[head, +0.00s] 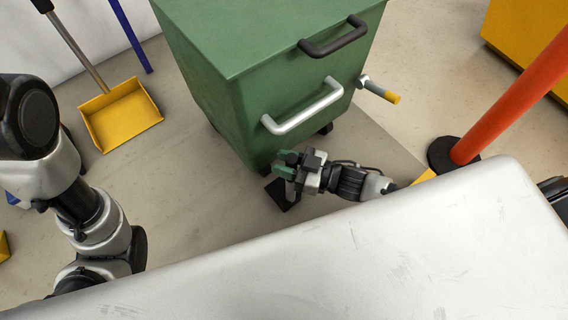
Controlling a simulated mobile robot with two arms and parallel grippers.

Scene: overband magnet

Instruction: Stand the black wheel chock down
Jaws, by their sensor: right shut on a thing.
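The black wheel chock (281,194) is low near the floor, beside the near bottom corner of the green wheeled bin (210,80). My right gripper (287,172) is shut on the chock's upper part, and its fingers hide some of it. I cannot tell whether the chock touches the floor. My left arm shows at the left edge, but its gripper is not in view.
The bin carries a black handle (333,37) and a silver handle (303,107). A yellow dustpan (120,113) lies at the left. A red-orange post (510,96) on a black base stands at the right. Bare floor (190,195) lies left of the chock.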

